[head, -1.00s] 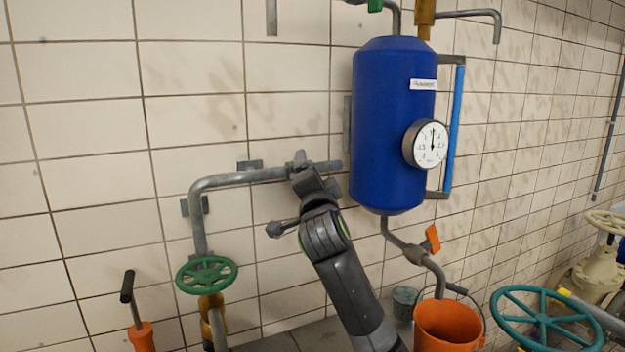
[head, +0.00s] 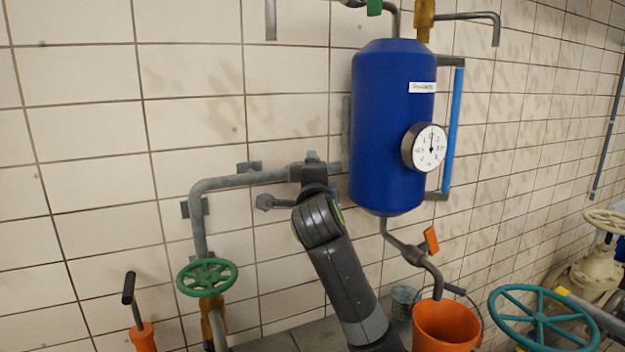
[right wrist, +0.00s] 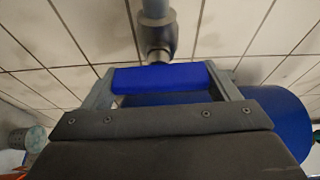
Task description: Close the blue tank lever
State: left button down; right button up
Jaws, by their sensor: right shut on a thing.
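The blue tank (head: 388,140) hangs on the tiled wall in the head view, with a round white gauge (head: 430,148) on its front. A grey pipe (head: 240,181) runs into its left side. My right gripper (head: 313,176) is at this pipe, just left of the tank; its fingers are hard to make out there. In the right wrist view the blue lever (right wrist: 160,76) lies across between the two grey fingers of my right gripper (right wrist: 160,84), which is shut on it. A pipe fitting (right wrist: 157,38) is just beyond. The lever is hidden in the head view. My left gripper is not in view.
A green handwheel (head: 207,277) stands at the lower left. An orange handle (head: 432,239) is on the outlet pipe below the tank, above an orange bucket (head: 446,326). A teal handwheel (head: 546,318) is at the lower right.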

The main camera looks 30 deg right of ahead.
jog(key=shift+f, duration=0.1)
jog(key=o, duration=0.9)
jog(key=b+v, duration=0.4)
jog(key=v, duration=1.3)
jog(key=shift+s+b, duration=0.2)
jog(key=shift+b, duration=0.15)
